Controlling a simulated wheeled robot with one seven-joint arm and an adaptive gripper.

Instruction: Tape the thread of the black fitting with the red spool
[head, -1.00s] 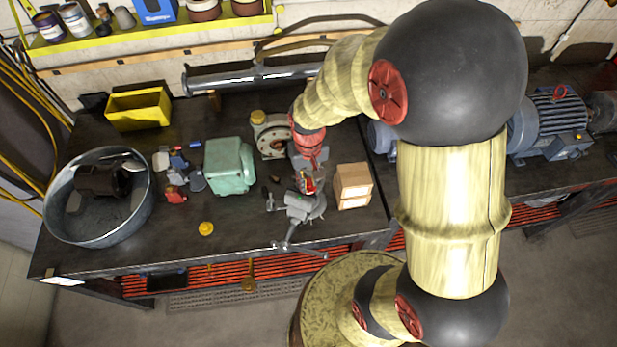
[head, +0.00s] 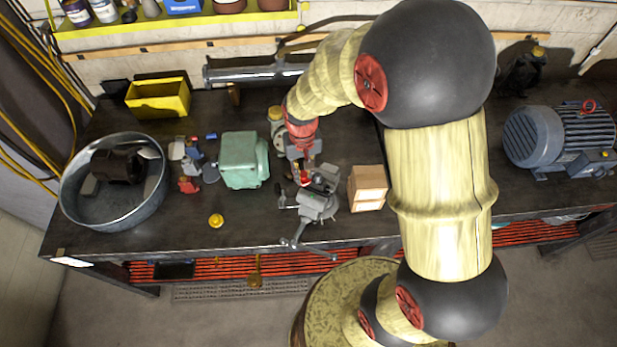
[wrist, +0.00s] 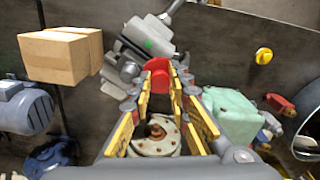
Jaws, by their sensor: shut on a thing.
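My gripper (head: 304,172) is shut on the red spool (wrist: 158,73), which shows between the fingertips in the wrist view. In the head view the spool (head: 305,178) is a small red patch under my gripper. A grey bench vise (head: 318,203) stands at the bench's front edge, just right of and in front of my gripper. In the wrist view the vise (wrist: 143,38) lies just beyond the spool. I cannot make out the black fitting or its thread clearly. I cannot tell whether the spool touches anything besides my fingers.
A round pale flange part (wrist: 158,135) lies under my fingers. A metal tub (head: 70,205) and a yellow bin (head: 158,98) are at the left. The front-left bench is mostly clear.

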